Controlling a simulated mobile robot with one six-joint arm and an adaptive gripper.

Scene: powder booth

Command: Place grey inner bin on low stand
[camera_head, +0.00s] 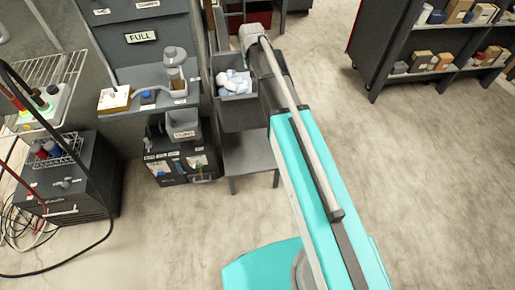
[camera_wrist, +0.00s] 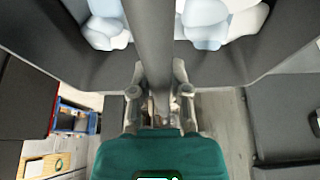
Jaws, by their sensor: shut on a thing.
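The grey inner bin (camera_head: 238,115) holds several white and pale-blue lumps. It hangs upright beside my arm in the head view, and its near wall also fills the upper part of the wrist view (camera_wrist: 95,68). My gripper (camera_wrist: 160,72) is shut at the bin's near edge, on a grey bar that runs across the bin. My arm hides the gripper in the head view. The low stand (camera_head: 248,153) is a small grey table whose top shows just below the bin. I cannot tell whether the bin touches it.
A dark cabinet marked FULL (camera_head: 142,37), with a shelf and a clear container (camera_head: 174,60), stands left of the bin. A black box (camera_head: 180,165) sits on the floor beside the stand. Shelves (camera_head: 430,55) stand at the back right. The floor between is clear.

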